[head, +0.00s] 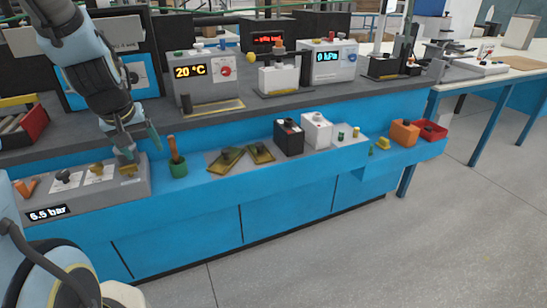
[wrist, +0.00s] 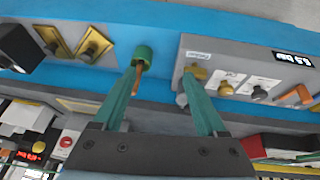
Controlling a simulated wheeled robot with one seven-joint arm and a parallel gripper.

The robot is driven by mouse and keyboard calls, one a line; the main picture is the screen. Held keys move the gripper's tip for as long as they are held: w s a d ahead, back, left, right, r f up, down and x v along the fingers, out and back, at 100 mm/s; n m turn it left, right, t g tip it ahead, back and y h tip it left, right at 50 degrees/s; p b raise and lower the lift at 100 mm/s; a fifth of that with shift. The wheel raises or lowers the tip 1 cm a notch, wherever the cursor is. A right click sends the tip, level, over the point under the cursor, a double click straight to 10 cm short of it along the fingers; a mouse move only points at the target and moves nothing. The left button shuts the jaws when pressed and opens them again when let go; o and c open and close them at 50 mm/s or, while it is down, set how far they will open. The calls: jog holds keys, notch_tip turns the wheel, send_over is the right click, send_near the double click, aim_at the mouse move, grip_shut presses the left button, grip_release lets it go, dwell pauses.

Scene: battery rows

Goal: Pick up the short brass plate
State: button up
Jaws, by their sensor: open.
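Two brass plates with raised knobs lie side by side on a grey mat (head: 213,155). The right plate (head: 261,153) looks somewhat shorter than the left plate (head: 227,160) in the head view, though the slant makes this unsure. In the wrist view the order is reversed: the right plate (wrist: 52,40) is beside the black box and the left plate (wrist: 96,44) is nearer my gripper. My gripper (head: 137,143) is open and empty, left of both plates, above the pressure panel. Its teal fingers (wrist: 162,78) spread apart in the wrist view.
A green cup (head: 178,168) with an orange-brown handle stands between my gripper and the plates. The grey pressure panel (head: 90,190) has several knobs. Black (head: 289,138) and white (head: 317,130) boxes stand right of the plates. Instruments line the raised shelf behind.

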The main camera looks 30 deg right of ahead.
jog(key=w+d+f+t+h+b, duration=0.15)
jog(key=w+d, duration=0.25)
jog(key=d, duration=0.4)
jog(key=w+d+f+t+b, duration=0.3)
jog(key=w+d, duration=0.1)
jog(key=d, duration=0.4)
jog(key=n+t+y+b, duration=0.1)
jog(key=t+y+b, duration=0.1)
jog(key=t+b, duration=0.35)
send_over(255, 148)
jog(key=s+a, duration=0.2)
jog(key=s, duration=0.3)
jog(key=f, duration=0.7)
jog(key=shift+w+a+b, duration=0.2)
jog(key=shift+w+b, duration=0.05)
jog(key=shift+b, duration=0.15)
jog(key=s+d+f, duration=0.1)
jog(key=s, duration=0.1)
jog(key=s+d+f+t+y+b, duration=0.1)
jog(key=s+d+f+n+y+b, duration=0.1)
jog(key=s, duration=0.1)
jog(key=shift+s, duration=0.35)
jog(key=w, duration=0.3)
jog(key=w+f, duration=0.1)
jog(key=w, duration=0.6)
jog(key=shift+w+a+f+p, duration=0.15)
jog(key=shift+a+f+p, duration=0.05)
jog(key=shift+f+p, duration=0.2)
jog(key=shift+c, duration=0.3)
grip_shut()
